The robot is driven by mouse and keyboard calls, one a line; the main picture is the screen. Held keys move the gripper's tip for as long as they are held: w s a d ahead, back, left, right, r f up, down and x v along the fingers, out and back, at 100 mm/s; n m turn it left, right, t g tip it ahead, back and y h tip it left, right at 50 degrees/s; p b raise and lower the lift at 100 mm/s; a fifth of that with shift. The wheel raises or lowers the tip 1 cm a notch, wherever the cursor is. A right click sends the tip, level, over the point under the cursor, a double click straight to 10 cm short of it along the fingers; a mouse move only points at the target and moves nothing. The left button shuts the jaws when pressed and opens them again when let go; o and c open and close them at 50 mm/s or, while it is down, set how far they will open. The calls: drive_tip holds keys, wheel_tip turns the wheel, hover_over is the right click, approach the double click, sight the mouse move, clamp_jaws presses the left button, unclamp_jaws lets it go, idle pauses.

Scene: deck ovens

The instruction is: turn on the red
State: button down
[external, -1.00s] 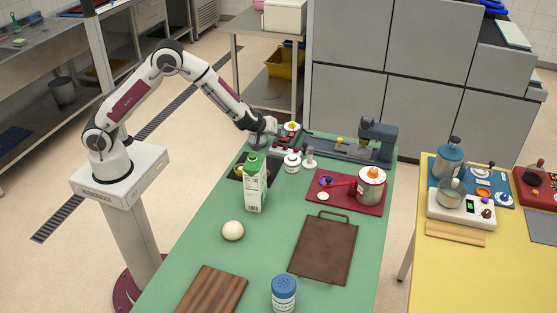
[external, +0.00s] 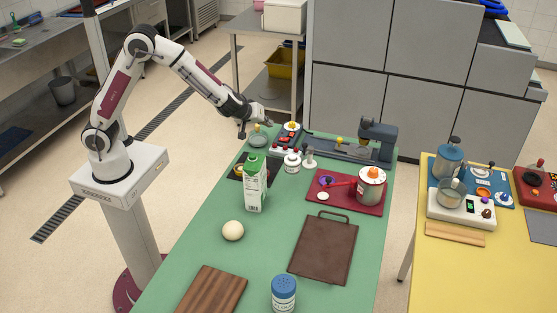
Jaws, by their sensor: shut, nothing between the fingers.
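Several things here are red, and I cannot tell which one the task means. A small red-and-white unit (external: 284,149) sits at the far end of the green table, with dark parts and a white round piece with a yellow top behind it. A dark red board (external: 372,208) carries a pot with an orange lid, a purple knob-like part and a white disc. A red unit (external: 543,178) with a dark round top stands on the yellow table at the right edge. My gripper (external: 268,121) is shut and empty, above the table's far left corner, apart from the red-and-white unit.
A green-and-white carton (external: 254,186), a pale ball (external: 233,231), a brown tray (external: 323,250), a wooden board (external: 211,290) and a blue-lidded canister (external: 284,292) stand on the green table. A grey machine (external: 377,139) is at the far right. Bare green surface surrounds the ball.

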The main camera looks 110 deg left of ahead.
drive_tip(key=shift+v, duration=1.15)
drive_tip(key=shift+w+r, duration=0.25)
drive_tip(key=shift+w, duration=0.4)
hover_over(283, 143)
drive_tip(key=s, duration=0.1)
drive_tip(key=shift+f, duration=4)
drive_tip(key=shift+w+f, duration=0.25)
drive_tip(key=shift+f, duration=0.35)
drive_tip(key=shift+w+f, duration=0.2)
drive_tip(key=shift+f, duration=0.4)
